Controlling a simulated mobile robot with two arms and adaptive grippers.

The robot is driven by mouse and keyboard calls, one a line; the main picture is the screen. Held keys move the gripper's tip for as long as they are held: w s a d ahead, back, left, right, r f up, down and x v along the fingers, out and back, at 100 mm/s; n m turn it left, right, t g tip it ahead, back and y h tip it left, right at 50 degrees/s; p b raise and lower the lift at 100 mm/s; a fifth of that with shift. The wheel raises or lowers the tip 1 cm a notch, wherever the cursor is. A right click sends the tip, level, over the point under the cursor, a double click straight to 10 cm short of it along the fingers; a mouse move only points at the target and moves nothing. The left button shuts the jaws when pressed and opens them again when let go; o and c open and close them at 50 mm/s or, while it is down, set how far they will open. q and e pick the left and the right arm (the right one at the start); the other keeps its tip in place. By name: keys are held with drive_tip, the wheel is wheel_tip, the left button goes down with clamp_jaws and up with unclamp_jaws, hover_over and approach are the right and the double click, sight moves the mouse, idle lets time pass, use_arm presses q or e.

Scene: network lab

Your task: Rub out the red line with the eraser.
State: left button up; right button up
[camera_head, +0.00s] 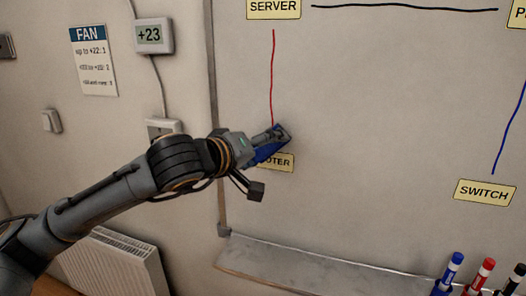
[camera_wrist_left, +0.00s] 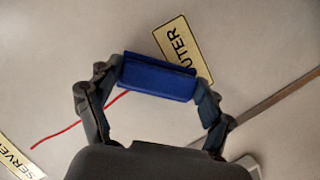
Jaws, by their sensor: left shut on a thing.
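The red line (camera_head: 273,75) runs down the whiteboard from the SERVER label (camera_head: 274,8) to the ROUTER label (camera_head: 282,163). My left gripper (camera_head: 274,141) is at the line's lower end, in front of the ROUTER label and partly covering it. It is shut on the blue eraser (camera_head: 266,153), which also shows between the fingers in the left wrist view (camera_wrist_left: 157,78). In that view the red line (camera_wrist_left: 72,127) runs toward the eraser, and the ROUTER label (camera_wrist_left: 188,45) sits just behind it. I cannot tell whether the eraser touches the board. My right gripper is not in view.
A black line (camera_head: 405,8) and a blue line (camera_head: 508,130) are also on the board, with a SWITCH label (camera_head: 485,193). A tray (camera_head: 310,271) runs below, with blue, red and black markers at its right. A radiator (camera_head: 125,262) stands at lower left.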

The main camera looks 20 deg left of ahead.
use_arm(q)
drive_tip(key=shift+w, duration=0.35)
drive_tip(key=shift+r, duration=0.1)
drive_tip(key=shift+s+r+p, duration=0.1)
drive_tip(key=shift+r+p, duration=0.65)
drive_tip(key=shift+r, duration=1.15)
drive_tip(key=shift+r+p, duration=1.85)
drive_tip(key=shift+r, duration=2.05)
